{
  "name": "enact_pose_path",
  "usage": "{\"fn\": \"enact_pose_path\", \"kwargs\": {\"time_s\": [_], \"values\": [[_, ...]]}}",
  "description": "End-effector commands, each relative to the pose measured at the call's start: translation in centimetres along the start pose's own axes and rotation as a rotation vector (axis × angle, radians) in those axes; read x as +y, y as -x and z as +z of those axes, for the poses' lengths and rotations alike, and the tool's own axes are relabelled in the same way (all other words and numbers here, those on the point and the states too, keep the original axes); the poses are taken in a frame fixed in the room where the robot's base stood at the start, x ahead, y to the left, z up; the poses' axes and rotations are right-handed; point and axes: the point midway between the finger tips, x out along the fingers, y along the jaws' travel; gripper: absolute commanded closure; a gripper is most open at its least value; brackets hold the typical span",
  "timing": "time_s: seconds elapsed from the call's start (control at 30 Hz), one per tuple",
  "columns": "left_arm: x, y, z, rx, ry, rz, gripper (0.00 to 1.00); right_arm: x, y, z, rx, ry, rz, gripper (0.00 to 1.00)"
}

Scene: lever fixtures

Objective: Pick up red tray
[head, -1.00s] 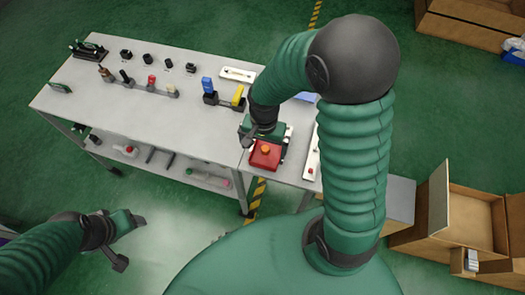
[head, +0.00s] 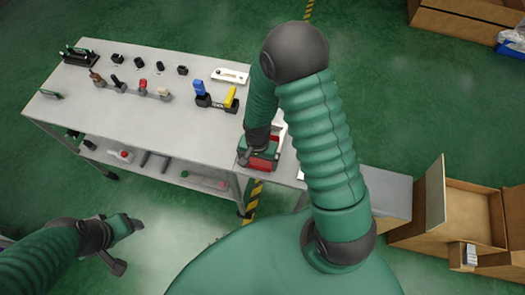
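A red object (head: 263,162), the only likely red tray in view, sits at the near right end of the grey table. My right gripper (head: 256,157) is low over it and hides most of it. A dark finger shows at its left side. Whether the fingers are closed on it cannot be seen. A white edge with a bit of red (head: 280,130) shows just behind the gripper. My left gripper (head: 130,246) is open and empty, over the floor in front of the table at the lower left.
The grey table (head: 150,130) carries a fixture with blue and yellow levers (head: 216,101), a white fixture (head: 230,76) and several small levers and knobs. Open cardboard boxes (head: 470,212) stand at the right. The table's front middle is clear.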

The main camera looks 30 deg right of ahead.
Motion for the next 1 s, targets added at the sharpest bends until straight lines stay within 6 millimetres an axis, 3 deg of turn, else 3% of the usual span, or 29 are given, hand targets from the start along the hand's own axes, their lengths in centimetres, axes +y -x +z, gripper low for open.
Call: {"fn": "enact_pose_path", "kwargs": {"time_s": [0.03, 0.27, 0.57, 1.0], "values": [[0.0, 0.0, 0.0, 0.0, 0.0, 0.0, 0.33, 0.1, 0.0, 0.0, -0.001, -0.001, 0.002, 0.24], [0.0, 0.0, 0.0, 0.0, 0.0, 0.0, 0.33, 0.0, 0.0, 0.0, 0.0, -0.001, 0.003, 0.53], [0.0, 0.0, 0.0, 0.0, 0.0, 0.0, 0.33, -0.1, 0.3, -0.1, 0.001, 0.002, -0.001, 0.53], [0.0, -0.3, 0.1, 0.0, 0.0, 0.0, 0.33, 0.1, 3.6, 0.1, 0.001, 0.0, 0.0, 0.53]]}}
